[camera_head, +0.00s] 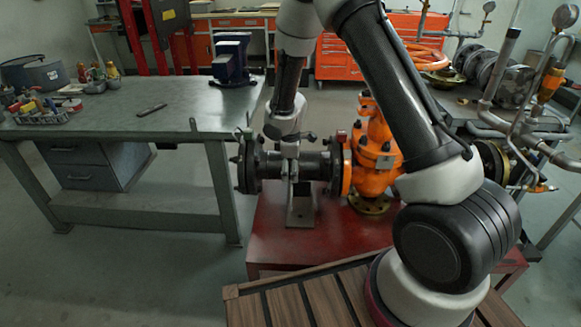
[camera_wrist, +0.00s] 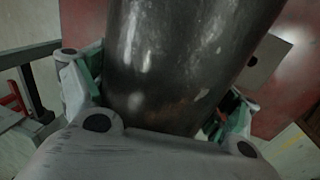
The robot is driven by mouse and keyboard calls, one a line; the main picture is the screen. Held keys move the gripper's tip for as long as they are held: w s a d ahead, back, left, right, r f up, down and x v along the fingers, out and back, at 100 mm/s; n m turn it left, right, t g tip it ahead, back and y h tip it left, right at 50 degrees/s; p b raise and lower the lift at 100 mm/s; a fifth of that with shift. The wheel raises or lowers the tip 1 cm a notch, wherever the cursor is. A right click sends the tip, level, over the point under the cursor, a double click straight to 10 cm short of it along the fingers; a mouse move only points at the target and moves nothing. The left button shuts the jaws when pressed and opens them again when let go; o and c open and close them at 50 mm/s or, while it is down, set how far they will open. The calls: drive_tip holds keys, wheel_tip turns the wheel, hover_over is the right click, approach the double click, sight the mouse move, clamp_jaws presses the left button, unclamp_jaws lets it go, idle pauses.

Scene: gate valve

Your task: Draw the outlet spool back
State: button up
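The outlet spool (camera_head: 265,165) is a dark flanged pipe lying level at the left of the orange gate valve (camera_head: 375,150). Its right flange (camera_head: 336,160) stands close against the valve's orange flange (camera_head: 346,172); I cannot tell whether they touch. My gripper (camera_head: 290,160) reaches down over the middle of the spool. In the wrist view the spool's dark body (camera_wrist: 185,60) fills the space between the fingers, and the green finger pads sit against its two sides. My gripper (camera_wrist: 155,110) looks shut on it. The fingertips are mostly hidden by the spool.
A grey support (camera_head: 301,208) stands below the spool on the red stand (camera_head: 325,240). A steel workbench (camera_head: 120,125) with a vise (camera_head: 231,58) is at left, beyond a floor gap. Pipework with gauges (camera_head: 530,120) crowds the right. The spool's left flange (camera_head: 245,162) faces open space.

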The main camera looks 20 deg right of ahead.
drive_tip(key=shift+w+a, duration=0.15)
drive_tip(key=shift+a, duration=0.3)
drive_tip(key=shift+c, duration=0.5)
drive_tip(key=o, duration=1.2)
drive_tip(key=shift+o, duration=0.2)
drive_tip(key=r, duration=0.4)
drive_tip(key=s+r, duration=0.1)
drive_tip(key=r, duration=0.3)
drive_tip(key=s+r, duration=0.1)
drive_tip(key=r, duration=0.2)
drive_tip(key=shift+s+a+r, duration=0.15)
drive_tip(key=shift+a+r, duration=0.2)
drive_tip(key=shift+r, duration=0.05)
